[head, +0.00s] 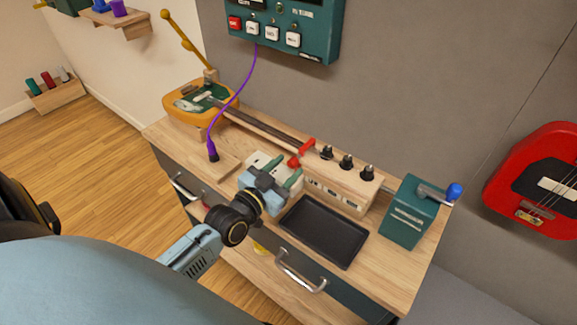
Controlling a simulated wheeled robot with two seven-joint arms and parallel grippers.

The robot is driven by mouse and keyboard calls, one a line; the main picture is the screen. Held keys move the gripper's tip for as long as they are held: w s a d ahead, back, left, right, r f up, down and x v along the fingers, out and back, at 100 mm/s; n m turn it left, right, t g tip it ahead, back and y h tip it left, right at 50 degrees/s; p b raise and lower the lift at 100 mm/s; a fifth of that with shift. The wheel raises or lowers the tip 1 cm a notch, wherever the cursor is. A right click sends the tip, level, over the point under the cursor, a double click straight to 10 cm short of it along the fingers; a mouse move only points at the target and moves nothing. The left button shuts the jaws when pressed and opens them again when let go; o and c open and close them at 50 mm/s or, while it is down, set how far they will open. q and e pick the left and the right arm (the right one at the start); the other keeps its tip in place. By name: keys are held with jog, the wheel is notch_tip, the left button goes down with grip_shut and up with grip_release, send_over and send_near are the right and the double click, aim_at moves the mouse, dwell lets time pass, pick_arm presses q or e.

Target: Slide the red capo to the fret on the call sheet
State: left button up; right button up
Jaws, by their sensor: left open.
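The red capo (307,146) sits at the right end of the long brown neck (265,126) on the workbench, with a rounded red end at its lower left. My left gripper (286,177) is open, its fingers just below and left of the capo, apart from it as far as I can tell. My right gripper is out of view.
An orange guitar body (200,104) stands at the bench's left. A wooden block with black knobs (345,185), a black tray (324,231) and a teal crank box (406,214) fill the right side.

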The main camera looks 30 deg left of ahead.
pick_arm(q)
jog(key=shift+w, duration=0.7)
jog(key=shift+c, duration=0.4)
grip_shut()
